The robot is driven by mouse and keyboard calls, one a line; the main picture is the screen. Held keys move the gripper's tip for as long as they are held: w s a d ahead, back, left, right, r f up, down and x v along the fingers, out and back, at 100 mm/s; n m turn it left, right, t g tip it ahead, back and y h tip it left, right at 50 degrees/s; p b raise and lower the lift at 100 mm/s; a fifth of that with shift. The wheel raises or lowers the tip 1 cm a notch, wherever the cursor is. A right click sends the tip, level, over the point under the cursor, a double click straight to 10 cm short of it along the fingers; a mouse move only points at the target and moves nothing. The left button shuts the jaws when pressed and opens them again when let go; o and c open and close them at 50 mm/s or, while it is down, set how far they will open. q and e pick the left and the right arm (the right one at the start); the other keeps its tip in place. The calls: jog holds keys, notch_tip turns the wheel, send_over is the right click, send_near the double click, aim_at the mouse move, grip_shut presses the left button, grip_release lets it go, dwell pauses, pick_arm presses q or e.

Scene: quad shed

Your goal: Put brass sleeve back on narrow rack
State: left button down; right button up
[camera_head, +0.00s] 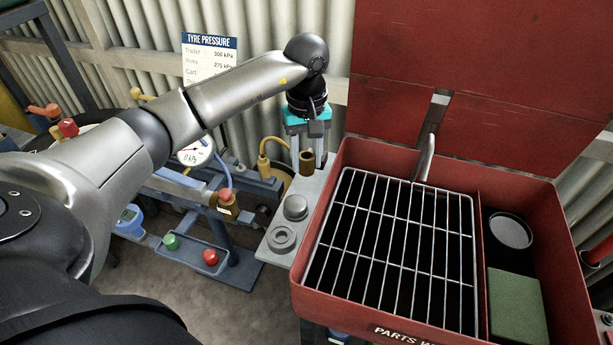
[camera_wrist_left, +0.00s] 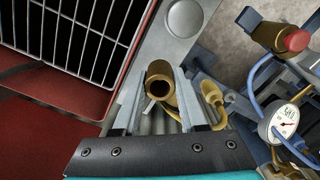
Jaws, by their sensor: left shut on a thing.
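The brass sleeve (camera_head: 307,163) is a short hollow cylinder at the far end of the narrow grey rack (camera_head: 268,253). My left gripper (camera_head: 305,150) reaches down from above and is shut on it. In the left wrist view, the sleeve (camera_wrist_left: 161,80) sits between the two fingers (camera_wrist_left: 160,100), its dark bore showing. I cannot tell whether its base touches the rack. A round post (camera_head: 295,207) and a grey ring (camera_head: 281,238) are on the rack nearer me. My right gripper is not in view.
The red parts washer (camera_head: 325,230) with a wire grid (camera_head: 395,240) stands directly right of the rack, its lid (camera_head: 480,70) raised behind. A brass hose fitting (camera_head: 266,160), pressure gauge (camera_head: 195,152) and blue-grey stand (camera_head: 230,270) crowd the left. A corrugated wall is behind.

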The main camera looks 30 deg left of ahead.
aim_at(307, 174)
pick_arm(q)
notch_tip(307, 174, down, 5)
jog(key=shift+r+b, duration=0.15)
jog(key=shift+b, duration=0.15)
jog(key=shift+f, duration=0.2)
jog(key=c, duration=0.9)
grip_release()
jog(key=shift+f, duration=0.1)
jog(key=o, duration=0.4)
jog(key=shift+o, duration=0.2)
jog(key=shift+r, duration=0.2)
notch_tip(307, 174, up, 12)
jog(key=shift+r+p, duration=0.1)
jog(key=shift+p, duration=0.7)
